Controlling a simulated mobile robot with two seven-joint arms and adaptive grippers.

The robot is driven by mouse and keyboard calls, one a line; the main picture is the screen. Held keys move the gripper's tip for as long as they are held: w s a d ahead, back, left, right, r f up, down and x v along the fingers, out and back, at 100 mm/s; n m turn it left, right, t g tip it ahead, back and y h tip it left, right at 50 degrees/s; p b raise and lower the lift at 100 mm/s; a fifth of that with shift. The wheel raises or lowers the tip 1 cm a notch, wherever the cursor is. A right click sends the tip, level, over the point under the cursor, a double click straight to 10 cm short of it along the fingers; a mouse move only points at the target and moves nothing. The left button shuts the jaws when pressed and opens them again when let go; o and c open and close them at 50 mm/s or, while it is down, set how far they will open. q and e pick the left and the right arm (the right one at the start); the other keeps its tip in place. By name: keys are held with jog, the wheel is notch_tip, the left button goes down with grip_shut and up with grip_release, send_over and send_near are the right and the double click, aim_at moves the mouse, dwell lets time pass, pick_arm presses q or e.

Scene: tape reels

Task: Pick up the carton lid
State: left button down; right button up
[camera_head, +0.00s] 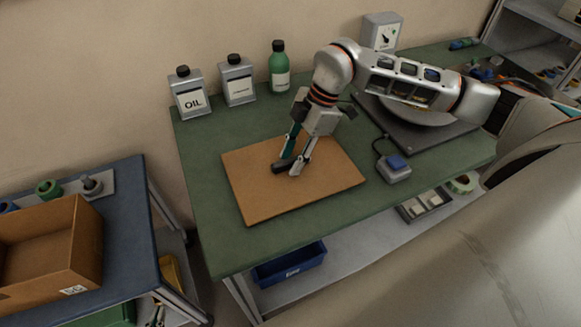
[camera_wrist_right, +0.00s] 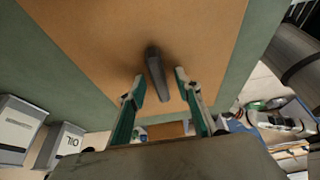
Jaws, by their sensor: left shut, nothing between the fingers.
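The carton lid (camera_head: 245,190) is a flat brown board lying on the green table. A dark bar-shaped handle (camera_head: 280,167) stands near its middle. My right gripper (camera_head: 292,168) is low over the lid, at the handle. In the right wrist view the lid (camera_wrist_right: 95,40) fills the upper middle, and the dark handle (camera_wrist_right: 156,75) lies between the two fingertips. My right gripper (camera_wrist_right: 160,84) is open there, with a visible gap to the handle on the right side. Whether the fingertips touch the lid I cannot tell. My left gripper is not in view.
An open brown carton (camera_head: 75,250) stands on the blue table (camera_head: 125,185) at left. Two grey cans (camera_head: 190,95) and a green bottle (camera_head: 279,70) stand behind the lid. A small device with a blue button (camera_head: 396,167) and a scale (camera_head: 430,135) are to the right.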

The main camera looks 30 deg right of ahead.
grip_shut()
